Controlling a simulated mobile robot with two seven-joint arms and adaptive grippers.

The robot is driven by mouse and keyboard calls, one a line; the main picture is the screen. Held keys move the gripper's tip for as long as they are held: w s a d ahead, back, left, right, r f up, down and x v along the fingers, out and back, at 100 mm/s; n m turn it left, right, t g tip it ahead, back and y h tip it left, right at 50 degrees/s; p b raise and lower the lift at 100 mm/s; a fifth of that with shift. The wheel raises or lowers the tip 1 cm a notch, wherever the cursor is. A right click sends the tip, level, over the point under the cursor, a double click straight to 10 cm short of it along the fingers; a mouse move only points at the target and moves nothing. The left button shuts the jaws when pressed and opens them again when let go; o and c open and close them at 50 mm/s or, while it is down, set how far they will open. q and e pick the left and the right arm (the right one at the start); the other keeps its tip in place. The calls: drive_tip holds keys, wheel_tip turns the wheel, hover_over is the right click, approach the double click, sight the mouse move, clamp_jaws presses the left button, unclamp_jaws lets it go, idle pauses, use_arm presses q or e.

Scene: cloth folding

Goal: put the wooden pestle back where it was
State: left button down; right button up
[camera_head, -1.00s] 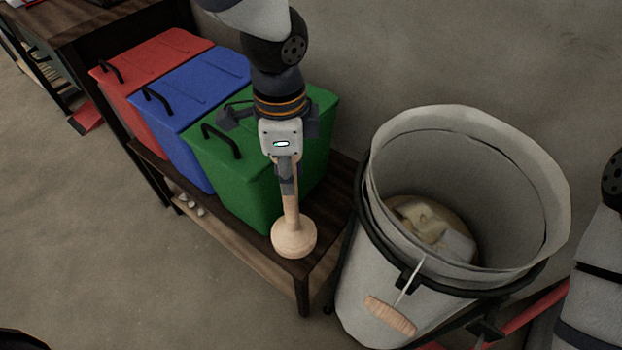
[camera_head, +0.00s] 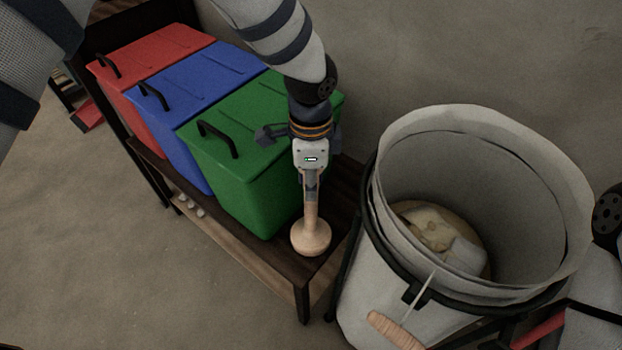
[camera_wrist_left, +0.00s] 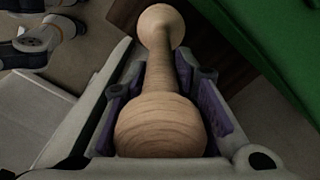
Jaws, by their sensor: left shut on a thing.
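The wooden pestle (camera_head: 311,237) is pale wood with a round knob at its lower end. My left gripper (camera_head: 311,187) is shut on its shaft and holds it upright with the knob down. In the head view the knob shows over the bare end of the dark wooden bench (camera_head: 331,212), in front of the green bin. I cannot tell whether it touches the bench. In the left wrist view the pestle (camera_wrist_left: 160,75) runs between the finger pads, one knob near the camera and one farther off. My right gripper is not in view.
Red (camera_head: 150,60), blue (camera_head: 195,85) and green (camera_head: 240,130) lidded bins stand in a row on the bench. A large grey bucket (camera_head: 390,270) with pale cloth-like contents (camera_head: 432,228) stands close on the right. Floor is clear at the lower left.

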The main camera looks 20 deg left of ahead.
use_arm(q)
drive_tip(key=c, duration=1.3)
unclamp_jaws()
drive_tip(key=shift+f, duration=0.15)
wheel_tip(320, 180, up, 12)
drive_tip(key=shift+r+p, duration=0.2)
drive_tip(key=shift+p, duration=0.5)
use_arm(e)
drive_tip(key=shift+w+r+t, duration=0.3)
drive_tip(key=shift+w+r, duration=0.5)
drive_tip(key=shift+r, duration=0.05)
use_arm(q)
drive_tip(key=shift+f, duration=0.1)
